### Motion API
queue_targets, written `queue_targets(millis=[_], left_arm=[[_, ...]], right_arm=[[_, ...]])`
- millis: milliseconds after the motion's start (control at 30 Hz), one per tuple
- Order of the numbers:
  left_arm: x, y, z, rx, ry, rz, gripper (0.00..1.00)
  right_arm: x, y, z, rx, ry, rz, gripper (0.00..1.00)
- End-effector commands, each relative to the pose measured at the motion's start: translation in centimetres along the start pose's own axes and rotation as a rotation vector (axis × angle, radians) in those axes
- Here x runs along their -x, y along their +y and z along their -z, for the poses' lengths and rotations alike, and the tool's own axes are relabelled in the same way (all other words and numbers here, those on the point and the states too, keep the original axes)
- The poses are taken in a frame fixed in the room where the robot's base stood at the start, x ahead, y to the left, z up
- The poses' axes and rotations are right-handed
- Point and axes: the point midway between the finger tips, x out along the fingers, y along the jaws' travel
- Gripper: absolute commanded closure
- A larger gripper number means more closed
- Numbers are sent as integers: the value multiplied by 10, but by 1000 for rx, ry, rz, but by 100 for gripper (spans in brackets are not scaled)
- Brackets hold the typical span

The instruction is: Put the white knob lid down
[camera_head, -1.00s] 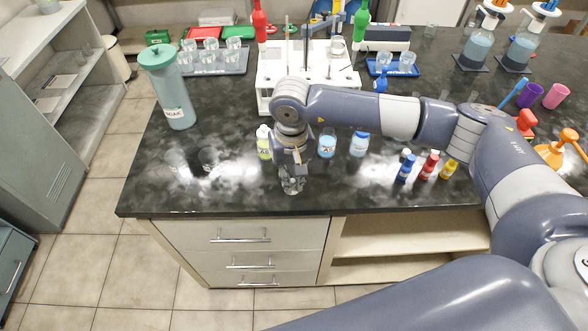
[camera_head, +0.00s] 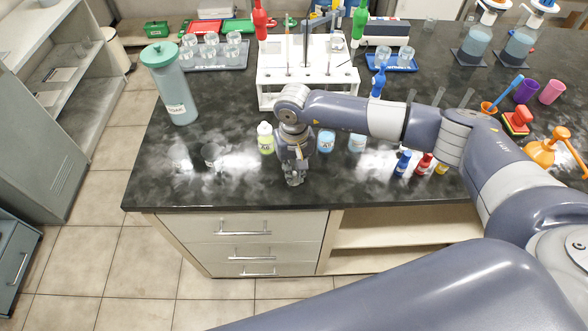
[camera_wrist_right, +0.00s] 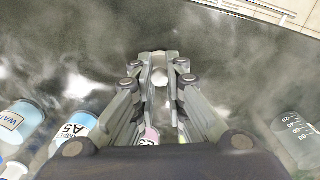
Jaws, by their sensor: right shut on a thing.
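My right gripper (camera_head: 295,180) points down low over the front part of the dark bench. In the right wrist view its fingers (camera_wrist_right: 159,78) are closed around the white knob lid (camera_wrist_right: 159,76), which shows as a small white ball between the fingertips. In the head view the lid is hidden by the gripper. Whether it touches the bench cannot be told. My left gripper is not in view.
A lime bottle (camera_head: 265,138) and blue-labelled bottles (camera_head: 326,141) stand just behind the gripper. Clear beakers (camera_head: 211,154) stand to its left. A white rack (camera_head: 309,75) is farther back. The bench's front edge (camera_head: 230,209) is close; bare bench lies around the gripper.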

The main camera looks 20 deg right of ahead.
Motion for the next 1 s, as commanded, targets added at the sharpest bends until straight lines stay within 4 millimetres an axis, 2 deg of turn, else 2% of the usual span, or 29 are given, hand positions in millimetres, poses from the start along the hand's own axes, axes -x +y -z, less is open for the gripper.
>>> queue_targets(millis=[33,100,133,167,600,667,1000], left_arm=[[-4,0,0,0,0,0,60],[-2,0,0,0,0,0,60],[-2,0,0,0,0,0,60],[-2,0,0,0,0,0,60],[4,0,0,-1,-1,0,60],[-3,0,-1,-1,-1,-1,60],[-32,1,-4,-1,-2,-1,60]], right_arm=[[-3,0,0,0,0,0,97],[-2,0,0,0,0,0,77],[-2,0,0,-1,-1,0,70],[-2,0,0,-1,-1,0,67],[3,0,0,-1,-1,-1,67],[7,0,1,-1,3,1,67],[79,0,2,0,6,1,67]])
